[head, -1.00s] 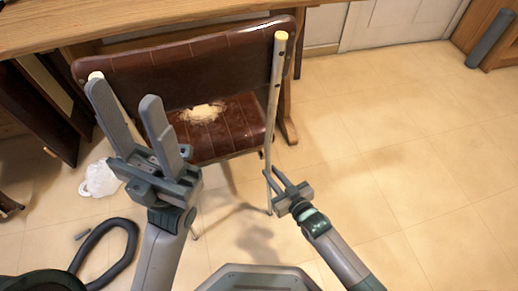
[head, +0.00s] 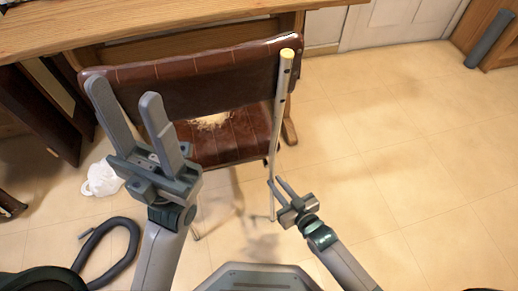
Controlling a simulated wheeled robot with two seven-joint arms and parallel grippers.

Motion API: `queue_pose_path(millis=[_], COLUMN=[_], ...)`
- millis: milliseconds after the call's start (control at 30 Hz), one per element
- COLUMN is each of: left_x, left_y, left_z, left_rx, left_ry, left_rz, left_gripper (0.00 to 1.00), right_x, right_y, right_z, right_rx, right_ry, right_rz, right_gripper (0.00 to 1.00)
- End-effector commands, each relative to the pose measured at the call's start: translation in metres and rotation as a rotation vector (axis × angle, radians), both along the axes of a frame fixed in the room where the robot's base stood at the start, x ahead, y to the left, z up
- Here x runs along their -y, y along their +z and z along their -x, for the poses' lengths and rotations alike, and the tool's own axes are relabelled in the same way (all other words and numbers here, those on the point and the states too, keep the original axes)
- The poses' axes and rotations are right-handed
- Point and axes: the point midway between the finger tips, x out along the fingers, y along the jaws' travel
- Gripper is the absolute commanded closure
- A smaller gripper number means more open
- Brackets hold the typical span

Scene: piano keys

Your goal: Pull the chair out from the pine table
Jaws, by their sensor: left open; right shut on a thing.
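The chair has a brown leather backrest (head: 190,85) and a brown seat (head: 245,135) with a torn patch showing pale stuffing. Its metal post (head: 280,110) stands at the right side, with a pale yellow top end. The pine table (head: 150,22) is behind the chair, across the top of the view. My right gripper (head: 278,188) is at the lower part of the post and shut on it. My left gripper (head: 126,97) is open, with fingers pointing up in front of the chair's left side. It hides the left post and part of the seat.
A white crumpled bag (head: 101,179) and a dark hose loop (head: 128,255) lie on the floor at the left. Dark wooden furniture (head: 40,110) stands at the far left. The tiled floor (head: 410,180) at the right is clear. A grey cylinder (head: 488,40) stands at the upper right.

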Motion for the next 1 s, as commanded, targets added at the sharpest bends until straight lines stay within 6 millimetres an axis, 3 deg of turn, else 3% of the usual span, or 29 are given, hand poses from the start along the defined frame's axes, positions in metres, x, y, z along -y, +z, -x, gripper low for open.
queue_pose_path(millis=[200, 700, 1000], left_x=[0.0, 0.0, 0.0], left_y=[0.005, 0.006, 0.013], left_z=[0.0, 0.0, 0.0], left_rx=[0.0, 0.0, 0.0], left_ry=[0.0, 0.0, 0.0], left_rz=[0.0, 0.0, 0.0], left_gripper=[0.53, 0.53, 0.53], right_x=[0.007, 0.006, 0.013], right_y=[-0.004, -0.001, 0.0], right_z=[0.012, 0.012, 0.027], right_rx=[-0.007, -0.002, -0.003], right_ry=[0.0, -0.001, 0.0], right_rz=[0.007, 0.002, 0.001], right_gripper=[1.0, 1.0, 1.0])
